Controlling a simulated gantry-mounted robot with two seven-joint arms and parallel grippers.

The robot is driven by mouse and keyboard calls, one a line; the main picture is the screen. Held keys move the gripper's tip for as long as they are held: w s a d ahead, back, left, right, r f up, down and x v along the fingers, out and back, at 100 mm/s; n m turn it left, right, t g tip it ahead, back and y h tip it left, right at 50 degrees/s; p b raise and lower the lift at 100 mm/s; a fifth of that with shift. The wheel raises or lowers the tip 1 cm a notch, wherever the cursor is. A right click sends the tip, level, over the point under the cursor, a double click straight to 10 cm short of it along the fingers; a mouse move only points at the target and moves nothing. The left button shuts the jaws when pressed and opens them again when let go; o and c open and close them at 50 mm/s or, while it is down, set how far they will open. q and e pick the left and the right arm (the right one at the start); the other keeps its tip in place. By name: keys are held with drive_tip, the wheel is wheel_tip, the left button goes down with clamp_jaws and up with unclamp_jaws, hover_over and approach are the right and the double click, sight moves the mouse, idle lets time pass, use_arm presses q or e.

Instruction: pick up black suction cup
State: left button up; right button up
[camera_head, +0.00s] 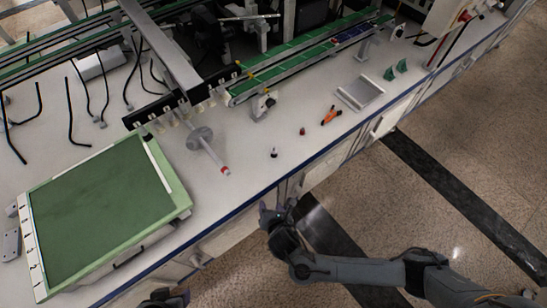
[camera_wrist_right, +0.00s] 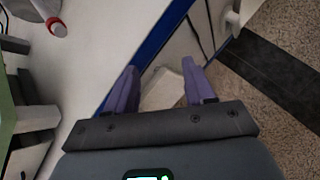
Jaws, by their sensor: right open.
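A small black suction cup (camera_head: 273,154) stands on the white worktop, near its blue front edge. It does not show in the right wrist view. My right gripper (camera_head: 277,207) is in front of the worktop edge, below the cup in the picture and apart from it. In the right wrist view its two purple fingers (camera_wrist_right: 158,68) are spread with nothing between them. A dark part of my left gripper (camera_head: 166,297) shows at the bottom edge of the head view; its fingers are too cut off to read.
A green mat in a frame (camera_head: 105,210) lies at left. A grey tool with a red tip (camera_head: 210,152) is left of the cup. A small dark red piece (camera_head: 302,131), an orange-black tool (camera_head: 331,116) and a metal tray (camera_head: 360,92) lie to its right. Green conveyors (camera_head: 300,52) run behind.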

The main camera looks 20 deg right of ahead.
sight(274, 154)
drive_tip(key=w+d+n+t+b, duration=0.1)
drive_tip(key=w+d, duration=0.1)
drive_tip(key=w, duration=0.3)
drive_tip(key=w+d+n+t+h+b, duration=0.1)
drive_tip(key=w+d+b, duration=0.1)
drive_tip(key=w+d, duration=0.1)
drive_tip(key=w+d+n+t+b, duration=0.1)
drive_tip(key=w+d+n+b, duration=0.1)
drive_tip(key=w, duration=0.4)
drive_tip(key=shift+w+d+r+t+h, duration=0.3)
drive_tip(key=shift+w+d+r, duration=0.05)
drive_tip(key=shift+d, duration=0.05)
drive_tip(key=shift+w+f, duration=0.15)
drive_tip(key=shift+w, duration=0.35)
drive_tip(key=shift+w+d+f+b, duration=0.15)
drive_tip(key=shift+w+f+b, duration=0.2)
drive_tip(key=shift+b, duration=0.35)
drive_tip(key=b+x, duration=0.2)
drive_tip(key=x, duration=0.1)
drive_tip(key=shift+f, duration=0.15)
drive_tip(key=shift+w+d+f+b, duration=0.1)
drive_tip(key=shift+w+b, duration=0.35)
drive_tip(key=shift+w, duration=0.15)
